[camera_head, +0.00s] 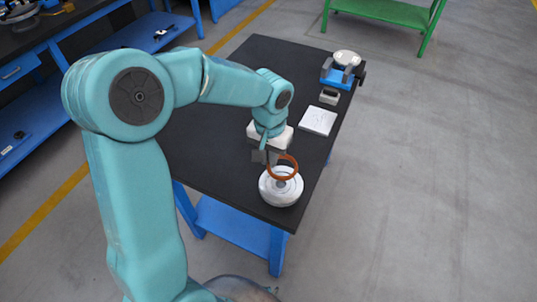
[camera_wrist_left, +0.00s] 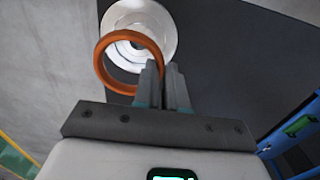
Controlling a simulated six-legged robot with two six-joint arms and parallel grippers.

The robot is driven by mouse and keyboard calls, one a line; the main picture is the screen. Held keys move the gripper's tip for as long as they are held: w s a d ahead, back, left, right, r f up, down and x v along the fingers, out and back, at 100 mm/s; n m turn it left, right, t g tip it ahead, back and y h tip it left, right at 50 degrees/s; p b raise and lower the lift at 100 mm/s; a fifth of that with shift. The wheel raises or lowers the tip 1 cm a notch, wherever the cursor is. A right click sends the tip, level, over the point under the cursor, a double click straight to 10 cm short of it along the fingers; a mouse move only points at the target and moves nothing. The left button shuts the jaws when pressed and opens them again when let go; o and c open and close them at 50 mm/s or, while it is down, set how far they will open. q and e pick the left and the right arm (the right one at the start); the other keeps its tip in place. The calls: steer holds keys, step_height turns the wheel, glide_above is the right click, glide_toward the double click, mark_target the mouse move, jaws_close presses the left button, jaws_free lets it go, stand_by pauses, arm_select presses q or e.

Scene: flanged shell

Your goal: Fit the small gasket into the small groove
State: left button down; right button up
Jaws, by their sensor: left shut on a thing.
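The small gasket is an orange ring (camera_head: 283,166), held by my left gripper (camera_head: 267,157) above the white flanged shell (camera_head: 281,190). In the left wrist view the gasket (camera_wrist_left: 98,64) is gripped at its lower right edge by the two fingers (camera_wrist_left: 163,82). The round, stepped white shell (camera_wrist_left: 138,12) shows behind and through the ring. The ring looks offset to the left of the shell's centre there, and apart from it. The small groove cannot be made out clearly. My right gripper is not in view.
The shell stands near the front corner of the black table top (camera_head: 215,130). Farther back lie a white square plate (camera_head: 318,120), a small grey block (camera_head: 329,96) and a blue fixture (camera_head: 338,77) with a white round part (camera_head: 347,58). The table's left side is clear.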

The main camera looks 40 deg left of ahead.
arm_select(q)
steer(key=b, duration=0.4)
glide_above(269, 181)
steer(key=shift+f, duration=2.55)
steer(key=shift+f+b, duration=1.1)
steer(key=shift+f, duration=0.2)
steer(key=c, duration=1.1)
jaws_free()
steer(key=shift+r, duration=0.1)
step_height(269, 181, up, 16)
steer(key=p, duration=0.2)
steer(key=shift+r, duration=0.2)
